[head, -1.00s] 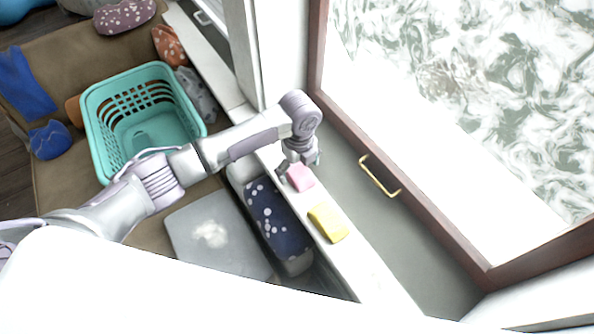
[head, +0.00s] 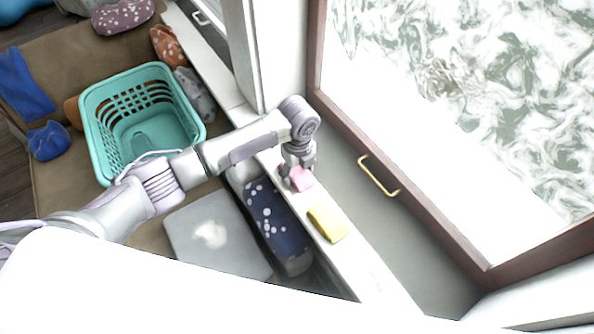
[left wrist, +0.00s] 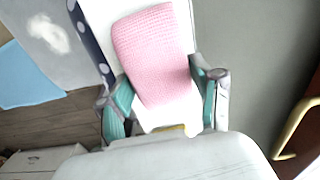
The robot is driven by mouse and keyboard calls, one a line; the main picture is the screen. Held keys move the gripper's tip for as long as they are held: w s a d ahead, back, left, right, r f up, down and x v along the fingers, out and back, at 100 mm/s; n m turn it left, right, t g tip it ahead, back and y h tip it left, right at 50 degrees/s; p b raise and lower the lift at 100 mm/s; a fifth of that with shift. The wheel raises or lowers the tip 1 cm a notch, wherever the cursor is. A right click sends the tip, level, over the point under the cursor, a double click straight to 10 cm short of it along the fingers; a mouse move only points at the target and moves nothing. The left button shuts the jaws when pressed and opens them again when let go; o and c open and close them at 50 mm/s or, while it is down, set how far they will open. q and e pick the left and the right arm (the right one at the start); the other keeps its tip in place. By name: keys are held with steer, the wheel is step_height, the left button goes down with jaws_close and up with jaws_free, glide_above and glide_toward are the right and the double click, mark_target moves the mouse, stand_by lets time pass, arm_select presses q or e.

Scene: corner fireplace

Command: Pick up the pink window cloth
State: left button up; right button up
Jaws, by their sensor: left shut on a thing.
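The pink window cloth (head: 302,180) is on the narrow white sill beside the window frame. In the left wrist view the pink cloth (left wrist: 153,48) shows its ribbed weave, with its lower end between my fingers. My left gripper (head: 291,180) comes down from above at the cloth in the head view. Its two teal-padded fingers (left wrist: 165,92) are on either side of the cloth, shut on it. Whether the cloth is clear of the sill I cannot tell. My right gripper is not in view.
A yellow cloth (head: 327,223) lies farther along the sill (head: 352,258). A turquoise basket (head: 99,153) stands at left, beside a grey cushion (head: 188,236) and a dark dotted one (head: 273,222). A brass handle (head: 378,177) sits right of the sill.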

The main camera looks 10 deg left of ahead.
mark_target(298, 170)
arm_select(q)
steer(key=shift+r, duration=0.6)
step_height(298, 170, up, 3)
steer(key=shift+w+f, duration=0.1)
steer(key=s+d+r, duration=0.6)
steer(key=d+r, duration=0.1)
steer(key=d, duration=0.3)
steer(key=shift+b, duration=0.3)
